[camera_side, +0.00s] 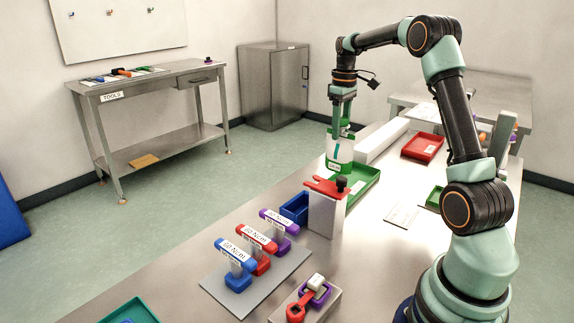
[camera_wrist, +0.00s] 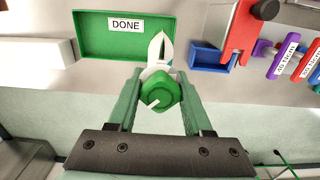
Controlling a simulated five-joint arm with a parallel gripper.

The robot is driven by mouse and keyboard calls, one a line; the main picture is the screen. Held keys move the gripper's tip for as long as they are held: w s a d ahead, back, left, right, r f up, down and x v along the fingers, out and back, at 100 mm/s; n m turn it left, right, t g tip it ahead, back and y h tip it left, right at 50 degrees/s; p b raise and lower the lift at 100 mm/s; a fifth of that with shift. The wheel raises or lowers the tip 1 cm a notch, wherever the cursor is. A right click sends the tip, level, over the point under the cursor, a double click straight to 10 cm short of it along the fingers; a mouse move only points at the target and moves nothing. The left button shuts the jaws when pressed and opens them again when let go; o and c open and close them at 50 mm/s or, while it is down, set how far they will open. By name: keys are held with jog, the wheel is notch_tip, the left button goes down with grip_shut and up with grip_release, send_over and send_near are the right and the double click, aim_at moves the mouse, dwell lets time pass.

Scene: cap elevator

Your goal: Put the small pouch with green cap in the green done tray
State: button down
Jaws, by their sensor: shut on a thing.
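My gripper (camera_side: 341,127) points down and is shut on the small pouch (camera_side: 338,152), a white pouch with a green band. Its green cap (camera_wrist: 160,92) sits between my fingers (camera_wrist: 161,100) in the wrist view. The pouch hangs upright. The green done tray (camera_side: 368,189) lies on the table behind it in the side view and is partly hidden by the pouch and a red-topped stand. In the wrist view the tray (camera_wrist: 90,48) carries a DONE label, and the pouch's white body overlaps its near right part. I cannot tell the pouch's exact height above the tray.
A red-topped grey stand (camera_side: 325,212) and a blue bin (camera_side: 295,208) stand close to the tray. Several torque tools (camera_side: 257,248) stand in a rack nearer the camera. A long white block (camera_side: 382,141) and a red tray (camera_side: 422,147) lie farther back.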

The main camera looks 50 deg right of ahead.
aim_at(338, 158)
notch_tip(338, 158, down, 10)
jog(key=shift+r, duration=0.2)
jog(key=shift+f, duration=0.1)
dwell(0.3)
jog(key=shift+c, duration=1.6)
grip_release()
